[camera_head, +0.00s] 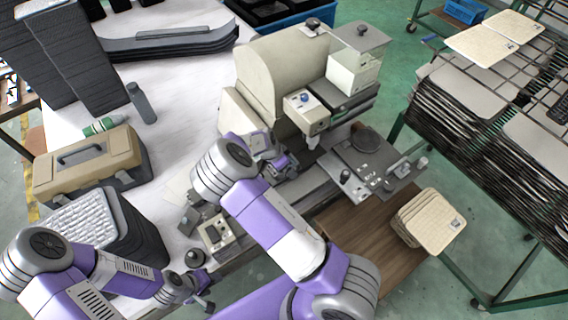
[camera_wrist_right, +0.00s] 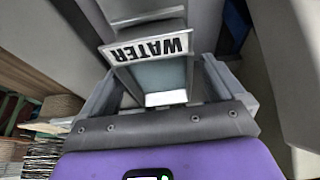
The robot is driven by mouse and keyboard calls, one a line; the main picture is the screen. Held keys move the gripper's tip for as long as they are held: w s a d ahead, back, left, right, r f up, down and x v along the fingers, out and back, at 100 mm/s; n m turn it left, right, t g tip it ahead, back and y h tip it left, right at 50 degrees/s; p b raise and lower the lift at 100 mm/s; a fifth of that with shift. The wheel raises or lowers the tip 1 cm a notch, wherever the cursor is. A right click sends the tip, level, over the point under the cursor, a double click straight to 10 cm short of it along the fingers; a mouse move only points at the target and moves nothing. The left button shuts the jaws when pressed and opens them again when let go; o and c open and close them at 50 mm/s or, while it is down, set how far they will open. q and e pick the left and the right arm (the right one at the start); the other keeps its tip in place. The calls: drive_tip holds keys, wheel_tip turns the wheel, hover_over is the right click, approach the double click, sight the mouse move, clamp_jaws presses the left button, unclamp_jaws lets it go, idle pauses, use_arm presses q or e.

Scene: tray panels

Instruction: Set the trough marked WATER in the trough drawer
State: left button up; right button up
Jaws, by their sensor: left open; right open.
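The trough marked WATER (camera_wrist_right: 165,75) shows in the right wrist view, with its white label upside down. It lies between the two grey fingers of my right gripper (camera_wrist_right: 160,88), which is open; I cannot tell whether the fingers touch it. In the head view my right gripper (camera_head: 284,164) is beside the beige machine, partly hidden by its own arm, and the trough cannot be made out there. My left gripper (camera_head: 203,299) is open and empty at the lower left, by the table's front edge. I cannot clearly identify the trough drawer in either view.
The beige machine (camera_head: 285,75) stands centrally, with a dark round plate (camera_head: 366,139) at its right. A toolbox (camera_head: 88,163), a grey bottle (camera_head: 141,102) and stacked dark trays (camera_head: 130,225) are on the white table. A rack of panels (camera_head: 480,110) is at right.

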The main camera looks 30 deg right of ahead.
drive_tip(key=shift+r, duration=0.15)
drive_tip(key=shift+a+r, duration=0.1)
drive_tip(key=shift+r, duration=0.2)
drive_tip(key=p+v, duration=0.1)
drive_tip(key=v, duration=1)
drive_tip(key=shift+r, duration=0.25)
drive_tip(key=shift+f, duration=0.1)
